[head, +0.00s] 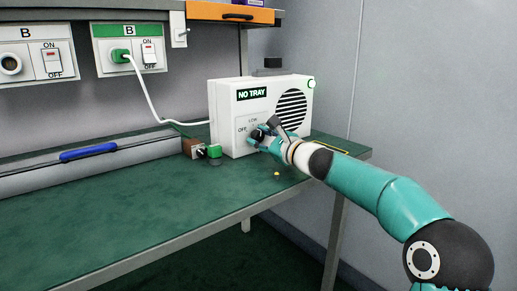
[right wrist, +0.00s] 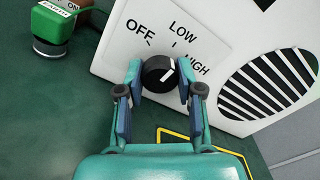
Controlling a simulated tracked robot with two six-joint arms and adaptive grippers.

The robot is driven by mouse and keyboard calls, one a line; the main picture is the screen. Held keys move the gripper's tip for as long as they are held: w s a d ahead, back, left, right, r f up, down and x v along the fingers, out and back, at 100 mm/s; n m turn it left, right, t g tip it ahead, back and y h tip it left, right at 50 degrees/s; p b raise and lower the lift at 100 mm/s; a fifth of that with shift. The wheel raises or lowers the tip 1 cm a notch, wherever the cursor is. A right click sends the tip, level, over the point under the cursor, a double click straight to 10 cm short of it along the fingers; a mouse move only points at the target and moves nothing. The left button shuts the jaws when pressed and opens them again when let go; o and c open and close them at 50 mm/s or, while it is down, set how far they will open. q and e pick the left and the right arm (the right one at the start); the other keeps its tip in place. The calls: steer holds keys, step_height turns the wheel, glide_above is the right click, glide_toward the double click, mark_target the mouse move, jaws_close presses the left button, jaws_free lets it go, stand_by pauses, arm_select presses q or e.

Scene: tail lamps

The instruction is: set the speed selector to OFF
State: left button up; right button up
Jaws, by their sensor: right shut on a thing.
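The speed selector is a round black knob (right wrist: 157,74) on the front of a white box (head: 226,112) with a "NO TRAY" sign. In the right wrist view, the labels OFF (right wrist: 140,32), LOW (right wrist: 183,32) and HIGH (right wrist: 197,68) run around it. The knob's white pointer line slants to the upper right, on the LOW and HIGH side, away from OFF; its exact mark is hard to tell. My right gripper (head: 264,136) is shut on the knob, one finger on each side, as the right wrist view (right wrist: 156,92) also shows. My left gripper is not in view.
A green plug (head: 120,56) with a white cable sits in the wall socket. The front bench area is mostly clear.

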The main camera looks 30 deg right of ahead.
steer(key=shift+a+f+n+b, duration=0.15)
steer(key=shift+n+b, duration=0.1)
steer(key=shift+n, duration=0.25)
steer(key=shift+d+f+n+b, duration=0.1)
steer(key=shift+n+b, duration=0.15)
steer(key=shift+n, duration=0.25)
steer(key=n, duration=0.2)
steer(key=shift+n+b, duration=0.3)
steer(key=shift+n, duration=0.1)
steer(key=n, duration=0.4)
steer(key=shift+a, duration=0.1)
steer(key=shift+w+n, duration=0.1)
steer(key=shift+n, duration=2.1)
steer(key=shift+a, duration=0.1)
steer(key=o, duration=1.2)
steer(key=shift+r, duration=0.1)
